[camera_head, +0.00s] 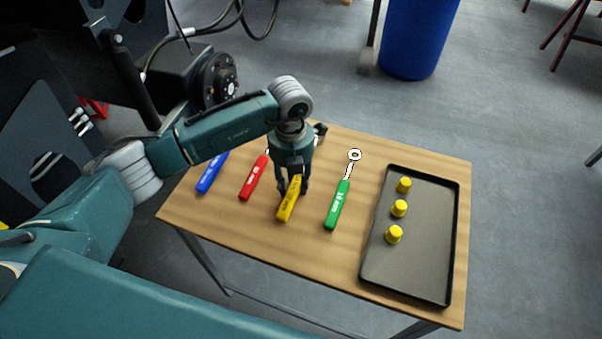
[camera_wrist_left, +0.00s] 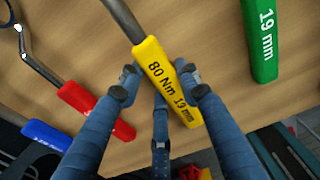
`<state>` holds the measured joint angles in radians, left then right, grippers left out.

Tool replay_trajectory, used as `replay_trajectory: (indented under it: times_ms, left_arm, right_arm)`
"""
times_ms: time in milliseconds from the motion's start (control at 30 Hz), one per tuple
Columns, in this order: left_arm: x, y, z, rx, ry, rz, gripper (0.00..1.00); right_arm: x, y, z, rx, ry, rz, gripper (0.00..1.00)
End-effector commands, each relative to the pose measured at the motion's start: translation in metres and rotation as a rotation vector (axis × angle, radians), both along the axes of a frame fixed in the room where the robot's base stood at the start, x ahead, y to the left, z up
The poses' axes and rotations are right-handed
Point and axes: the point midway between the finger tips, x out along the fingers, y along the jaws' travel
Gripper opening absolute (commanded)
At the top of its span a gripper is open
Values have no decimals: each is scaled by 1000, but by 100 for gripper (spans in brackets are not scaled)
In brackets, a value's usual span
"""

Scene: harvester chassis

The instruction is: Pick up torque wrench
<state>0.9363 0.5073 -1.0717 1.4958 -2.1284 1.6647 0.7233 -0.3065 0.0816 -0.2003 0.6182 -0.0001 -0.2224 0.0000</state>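The torque wrench has a yellow handle (camera_head: 290,200) marked "80 Nm 19 mm" and lies on the wooden table. In the left wrist view its yellow handle (camera_wrist_left: 168,80) runs between my fingers, with its metal shaft at the top. My left gripper (camera_head: 293,188) points down over the handle. In the wrist view my left gripper (camera_wrist_left: 160,85) has its fingers spread on either side of the handle; whether they touch it is not clear. The wrench's far end is hidden behind my gripper in the head view. My right gripper is not in view.
Blue (camera_head: 212,172), red (camera_head: 254,178) and green (camera_head: 338,205) handled wrenches lie beside it on the table (camera_head: 270,240). A dark tray (camera_head: 450,235) with three yellow caps (camera_head: 399,208) is at the right. A blue bin (camera_head: 418,40) stands behind.

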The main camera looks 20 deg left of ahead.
Motion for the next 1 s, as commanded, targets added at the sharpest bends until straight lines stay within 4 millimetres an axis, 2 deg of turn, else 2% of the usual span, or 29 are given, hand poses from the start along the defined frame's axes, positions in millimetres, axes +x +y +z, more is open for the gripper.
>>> replay_trajectory:
  times_ms: [33,100,433,633,767,1000]
  left_arm:
    - [0,0,0,0,0,0,10]
    - [0,0,0,0,0,0,0]
    - [1,-1,3,-2,-3,0,0]
    - [2,-1,18,-3,-6,1,0]
    - [3,-1,40,-3,-8,-1,0]
    - [3,0,106,-2,-11,0,0]
  right_arm:
    - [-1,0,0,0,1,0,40]
    - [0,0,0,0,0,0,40]
    - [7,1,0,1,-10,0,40]
    - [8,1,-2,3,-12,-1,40]
    - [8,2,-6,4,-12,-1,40]
    - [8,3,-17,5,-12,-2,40]
